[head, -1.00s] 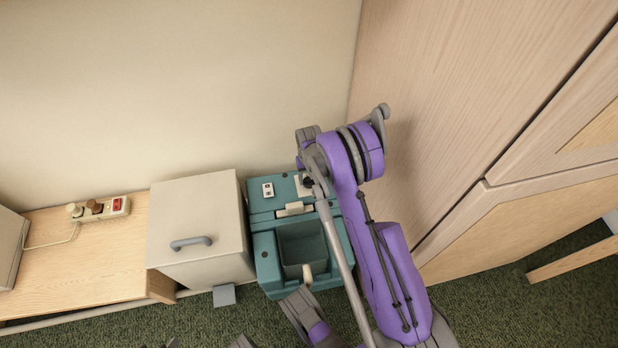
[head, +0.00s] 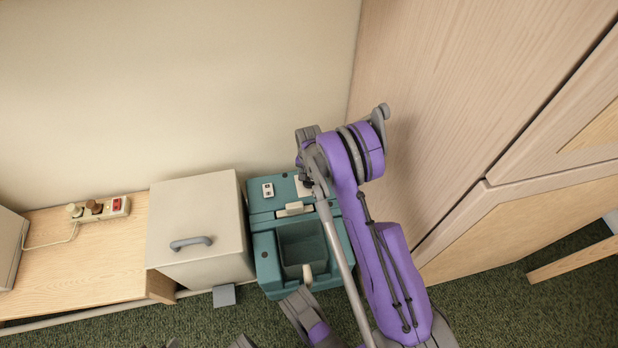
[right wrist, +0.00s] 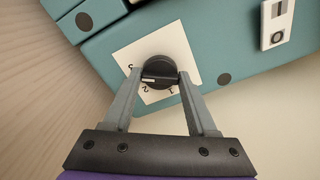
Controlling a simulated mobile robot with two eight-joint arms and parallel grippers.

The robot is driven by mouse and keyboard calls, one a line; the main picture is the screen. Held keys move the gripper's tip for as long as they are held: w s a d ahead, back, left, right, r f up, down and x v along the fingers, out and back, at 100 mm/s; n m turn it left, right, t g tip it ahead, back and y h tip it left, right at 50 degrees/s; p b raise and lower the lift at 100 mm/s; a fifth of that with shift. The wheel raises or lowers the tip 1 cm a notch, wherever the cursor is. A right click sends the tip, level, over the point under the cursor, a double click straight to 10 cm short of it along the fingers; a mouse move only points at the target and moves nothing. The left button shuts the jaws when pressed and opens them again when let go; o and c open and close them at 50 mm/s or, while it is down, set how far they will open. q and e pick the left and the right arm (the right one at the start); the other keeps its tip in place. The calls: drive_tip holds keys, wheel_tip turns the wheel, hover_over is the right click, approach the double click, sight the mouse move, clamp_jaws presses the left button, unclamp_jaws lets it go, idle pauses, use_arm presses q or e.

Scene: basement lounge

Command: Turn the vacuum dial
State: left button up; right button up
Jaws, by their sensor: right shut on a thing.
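The vacuum is a teal box-shaped machine (head: 265,254) on the floor against the wall, with an open bin in its top. In the head view my right arm covers the dial and most of the plate.
A beige cabinet (head: 200,220) with a grey handle stands left of the vacuum. A low wooden table (head: 85,265) with a power strip (head: 103,210) is further left. A tall wooden cupboard (head: 450,90) closes off the right side. Green carpet lies in front.

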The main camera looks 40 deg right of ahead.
sight(309, 179)
idle(0.3)
drive_tip(key=o, duration=1.4)
drive_tip(key=shift+c, duration=0.2)
wheel_tip(309, 179, up, 11)
drive_tip(key=p, duration=0.2)
drive_tip(key=shift+p, duration=0.4)
